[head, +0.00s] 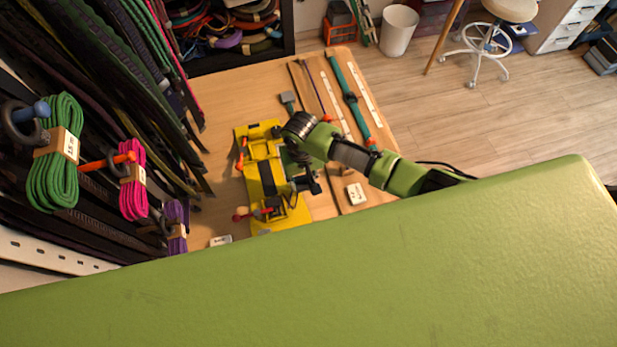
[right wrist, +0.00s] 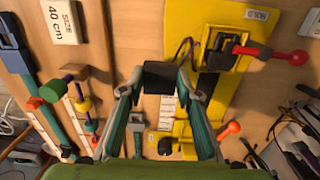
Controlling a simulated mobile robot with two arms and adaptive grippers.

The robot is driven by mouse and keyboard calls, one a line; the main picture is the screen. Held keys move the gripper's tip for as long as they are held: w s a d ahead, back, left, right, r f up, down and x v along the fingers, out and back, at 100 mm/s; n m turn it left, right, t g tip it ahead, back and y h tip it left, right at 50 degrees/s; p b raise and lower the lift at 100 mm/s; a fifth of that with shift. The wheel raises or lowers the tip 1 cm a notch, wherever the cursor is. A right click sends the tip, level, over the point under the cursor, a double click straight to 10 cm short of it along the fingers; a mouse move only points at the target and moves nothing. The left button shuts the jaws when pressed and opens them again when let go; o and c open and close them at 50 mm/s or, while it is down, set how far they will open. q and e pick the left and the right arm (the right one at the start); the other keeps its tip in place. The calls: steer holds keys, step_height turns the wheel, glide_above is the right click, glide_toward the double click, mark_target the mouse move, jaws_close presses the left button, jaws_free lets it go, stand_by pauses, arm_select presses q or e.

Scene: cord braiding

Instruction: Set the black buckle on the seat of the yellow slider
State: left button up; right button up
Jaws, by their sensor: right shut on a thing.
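My right gripper (head: 304,179) is over the right side of the yellow fixture (head: 254,190) in the head view. In the right wrist view my right gripper (right wrist: 160,86) is shut on the black buckle (right wrist: 160,75), a small dark block between its fingertips. The yellow fixture (right wrist: 184,38) lies beyond and right of the buckle there. A yellow slider cannot be told apart for sure from the fixture's other yellow parts. The buckle and fingers partly hide what is beneath, so I cannot tell whether the buckle touches the fixture. My left gripper is out of view.
A red-knobbed lever (right wrist: 290,56) and an orange lever (right wrist: 231,130) stick out from the fixture. A white size card (head: 356,193) and straps (head: 351,98) lie to the right. Hanging cords (head: 56,165) crowd the left. Bare table (head: 250,88) shows behind the fixture.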

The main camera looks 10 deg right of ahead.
steer(key=shift+a, duration=2.1)
steer(key=shift+s+a+b, duration=0.15)
steer(key=shift+a+b, duration=0.25)
steer(key=shift+a, duration=2.3)
steer(key=shift+w+f+b, duration=0.1)
steer(key=shift+w+b, duration=1.55)
steer(key=shift+w, duration=0.7)
steer(key=shift+w+a+b, duration=0.15)
steer(key=shift+w+b, duration=1.5)
steer(key=shift+w, duration=0.3)
steer(key=w+b, duration=0.4)
steer(key=b, duration=0.1)
steer(key=shift+w, duration=0.2)
steer(key=shift+w+a+b, duration=0.1)
steer(key=shift+w+b, duration=1.9)
steer(key=shift+b, duration=1.3)
